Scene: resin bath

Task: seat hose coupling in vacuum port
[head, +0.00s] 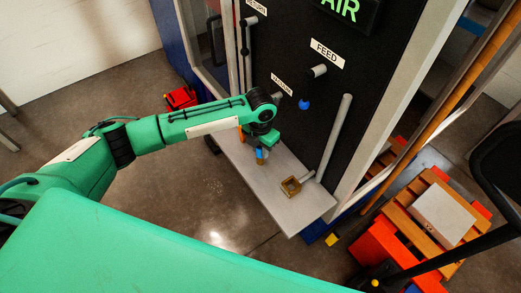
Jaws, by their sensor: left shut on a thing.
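My left gripper (262,146) points down over the grey shelf at the front of the black panel. It is shut on a small blue and brass piece (261,157), which looks like the hose coupling; the jaws hide much of it. The piece hangs beside the panel, apart from the ports. A tilted VACUUM label (281,85) is on the black panel, up and to the right of the gripper. A blue-ended stub (304,104) sticks out below and right of that label; I cannot tell whether it is the vacuum port. My right gripper is not in view.
The grey shelf (295,212) carries a small brass open box (291,186). A pale tube (334,138) slants up along the panel. The FEED port (317,71) is higher up. An orange and red cart (425,220) stands at right.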

